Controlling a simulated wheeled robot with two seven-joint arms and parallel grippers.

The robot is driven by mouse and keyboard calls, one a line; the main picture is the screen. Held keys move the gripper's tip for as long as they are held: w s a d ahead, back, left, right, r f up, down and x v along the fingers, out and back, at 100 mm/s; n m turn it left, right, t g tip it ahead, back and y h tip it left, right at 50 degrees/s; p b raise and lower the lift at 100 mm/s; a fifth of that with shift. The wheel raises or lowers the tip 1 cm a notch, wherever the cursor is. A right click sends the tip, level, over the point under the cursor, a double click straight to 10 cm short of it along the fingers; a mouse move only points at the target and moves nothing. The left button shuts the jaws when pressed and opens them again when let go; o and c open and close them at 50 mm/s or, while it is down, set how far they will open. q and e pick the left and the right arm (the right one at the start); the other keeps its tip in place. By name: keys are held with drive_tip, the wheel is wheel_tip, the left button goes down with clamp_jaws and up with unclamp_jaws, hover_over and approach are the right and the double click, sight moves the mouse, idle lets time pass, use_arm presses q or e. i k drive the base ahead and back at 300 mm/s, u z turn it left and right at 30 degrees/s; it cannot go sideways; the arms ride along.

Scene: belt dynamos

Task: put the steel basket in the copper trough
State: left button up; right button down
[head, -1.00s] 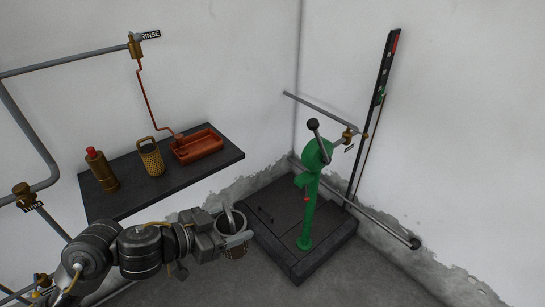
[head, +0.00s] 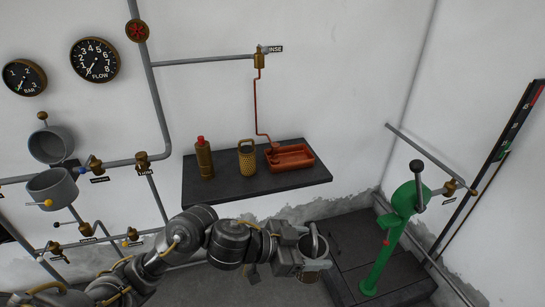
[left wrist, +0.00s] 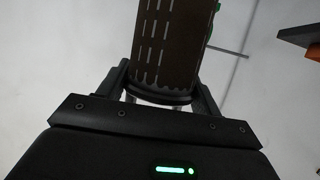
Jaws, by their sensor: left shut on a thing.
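The steel basket (head: 314,246) is a grey cylinder with an arched handle. My left gripper (head: 302,256) is shut on it and holds it in the air, below and a little right of the shelf in the head view. In the left wrist view the basket (left wrist: 172,45) shows as a slotted wall between the fingers, looking brownish; its far end is cut off by the frame. The copper trough (head: 290,164) is an open reddish tray on the right part of the shelf. My right gripper is not in view.
The dark wall shelf (head: 222,191) also bears a brass perforated basket (head: 247,161) left of the trough and a brass bottle (head: 204,160) with a red top. A copper pipe (head: 256,105) runs down to the trough. A green pump (head: 385,245) stands at right.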

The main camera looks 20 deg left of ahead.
sight(296, 159)
drive_tip(key=u, duration=0.05)
drive_tip(key=i, duration=0.95)
drive_tip(key=z, duration=0.65)
